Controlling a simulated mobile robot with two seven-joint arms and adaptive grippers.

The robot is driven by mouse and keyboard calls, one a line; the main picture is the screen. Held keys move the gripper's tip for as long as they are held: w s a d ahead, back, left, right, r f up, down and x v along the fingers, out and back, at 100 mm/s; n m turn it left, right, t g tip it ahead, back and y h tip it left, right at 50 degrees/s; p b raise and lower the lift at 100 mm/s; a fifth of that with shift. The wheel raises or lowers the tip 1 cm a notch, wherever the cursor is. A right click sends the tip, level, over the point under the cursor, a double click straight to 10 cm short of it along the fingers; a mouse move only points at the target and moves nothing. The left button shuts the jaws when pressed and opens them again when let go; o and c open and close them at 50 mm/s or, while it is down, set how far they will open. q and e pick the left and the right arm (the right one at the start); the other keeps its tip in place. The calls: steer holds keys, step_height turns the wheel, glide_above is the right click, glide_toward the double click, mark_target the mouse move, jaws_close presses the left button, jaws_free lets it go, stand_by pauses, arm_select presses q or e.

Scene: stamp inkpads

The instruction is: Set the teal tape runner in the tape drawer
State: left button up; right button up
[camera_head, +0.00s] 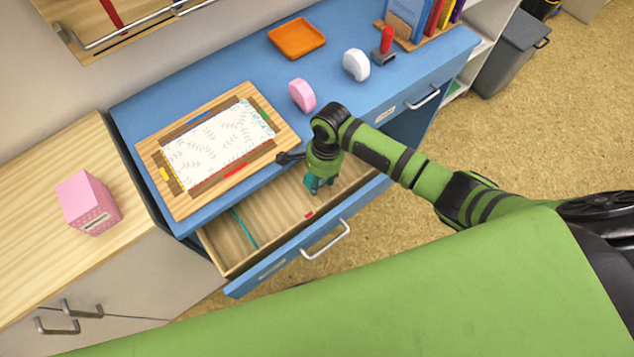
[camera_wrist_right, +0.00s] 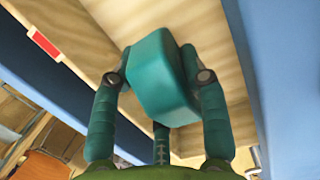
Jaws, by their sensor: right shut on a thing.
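The teal tape runner (camera_wrist_right: 158,72) is a rounded teal block between the fingers of my right gripper (camera_wrist_right: 163,88) in the right wrist view. In the head view my right gripper (camera_head: 318,182) points down at the open tape drawer, with a little of the teal runner (camera_head: 311,184) showing. The gripper is shut on it. The drawer (camera_head: 282,205) is pulled out under the blue desk, with a pale wooden inside and a blue front. I cannot tell whether the runner touches the drawer floor. My left gripper is not in view.
A thin teal strip (camera_head: 244,229) and a red mark (camera_head: 309,214) show in the drawer. On the blue desk are a framed patterned sheet (camera_head: 220,143), pink (camera_head: 302,95) and white (camera_head: 356,64) rounded things, an orange tray (camera_head: 297,37) and a red-handled stamp (camera_head: 386,40).

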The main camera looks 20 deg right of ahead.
steer(key=shift+f, duration=1.6)
steer(key=shift+f, duration=0.1)
steer(key=o, duration=1)
steer(key=shift+f, duration=0.1)
steer(key=r, duration=0.4)
steer(key=d+r, duration=0.1)
steer(key=r, duration=0.3)
steer(key=r+p, duration=0.1)
steer(key=r, duration=0.3)
steer(key=shift+w+d+r, duration=0.2)
steer(key=shift+w, duration=0.05)
